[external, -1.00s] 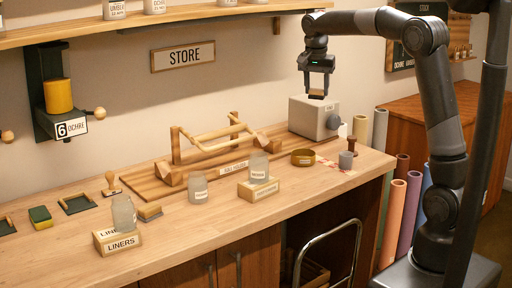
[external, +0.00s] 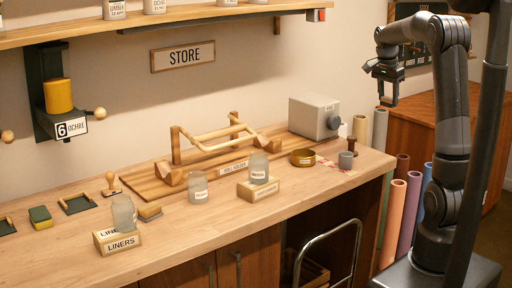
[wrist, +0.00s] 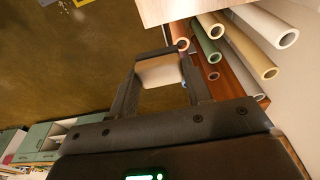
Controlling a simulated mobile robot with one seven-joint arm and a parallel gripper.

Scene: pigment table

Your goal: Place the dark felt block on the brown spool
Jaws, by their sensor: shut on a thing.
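My gripper (external: 387,91) is in the air beyond the right end of the bench, in front of the red-brown cabinet. It is shut on a small block (wrist: 160,72) with a cream face and a dark edge, which seems to be the dark felt block. The block sits between both fingers in the wrist view. A small brown upright piece (external: 352,143), perhaps the brown spool, stands at the bench's right end behind a grey cylinder. It is to the left of and below my gripper.
A grey box (external: 314,117) with a knob and a brass-coloured ring dish (external: 303,157) are near the brown piece. Upright coloured rolls (external: 397,215) stand between bench and cabinet (external: 430,120). Roll ends (wrist: 275,28) also show in the wrist view.

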